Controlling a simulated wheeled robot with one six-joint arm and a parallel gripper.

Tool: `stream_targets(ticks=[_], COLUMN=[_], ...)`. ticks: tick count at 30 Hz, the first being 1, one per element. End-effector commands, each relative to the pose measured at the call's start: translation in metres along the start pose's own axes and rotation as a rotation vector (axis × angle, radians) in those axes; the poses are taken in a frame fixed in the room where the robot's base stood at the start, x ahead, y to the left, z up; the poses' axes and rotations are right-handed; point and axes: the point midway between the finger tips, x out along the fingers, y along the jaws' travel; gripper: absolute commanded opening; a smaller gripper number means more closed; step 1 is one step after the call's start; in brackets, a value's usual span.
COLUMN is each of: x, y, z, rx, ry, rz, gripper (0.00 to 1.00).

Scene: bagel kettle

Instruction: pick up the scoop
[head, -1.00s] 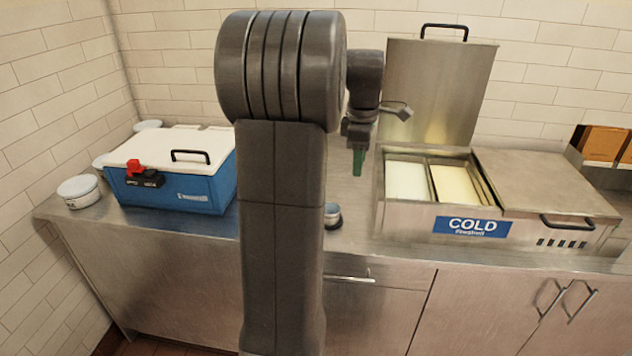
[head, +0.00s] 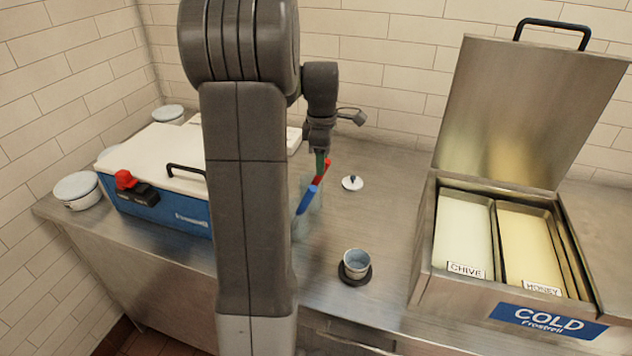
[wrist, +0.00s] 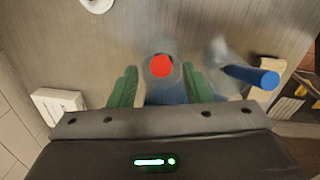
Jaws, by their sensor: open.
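A red handle (head: 326,172) and a blue handle (head: 307,200) stick up from a clear container (head: 303,222) behind my arm in the head view. Either may belong to the scoop; the lower ends are hard to see. My gripper (head: 320,160) is close above the handles, pointing down. In the wrist view my gripper (wrist: 159,85) is open, with green fingers either side of the red handle's round end (wrist: 161,66). No firm contact shows. The blue handle (wrist: 250,76) leans out to the right, outside the fingers.
A blue cooler (head: 165,212) with a white lid stands left. A small cup (head: 356,262) on a dark disc is near the counter's front edge, and a small lid (head: 352,183) lies behind it. The open cold unit (head: 425,240) stands right. Bare counter (head: 395,200) lies between.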

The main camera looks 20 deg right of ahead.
Motion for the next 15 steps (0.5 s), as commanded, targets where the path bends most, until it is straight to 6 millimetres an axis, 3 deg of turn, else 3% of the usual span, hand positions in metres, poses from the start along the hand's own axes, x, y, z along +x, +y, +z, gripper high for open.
stream_targets(ticks=[9,15], x=[0.043,0.051], y=[-0.004,-0.004], z=[-0.002,-0.002], rx=[0.000,0.000], ry=[0.000,0.000], rz=[-0.004,-0.003], gripper=[0.44,0.44])
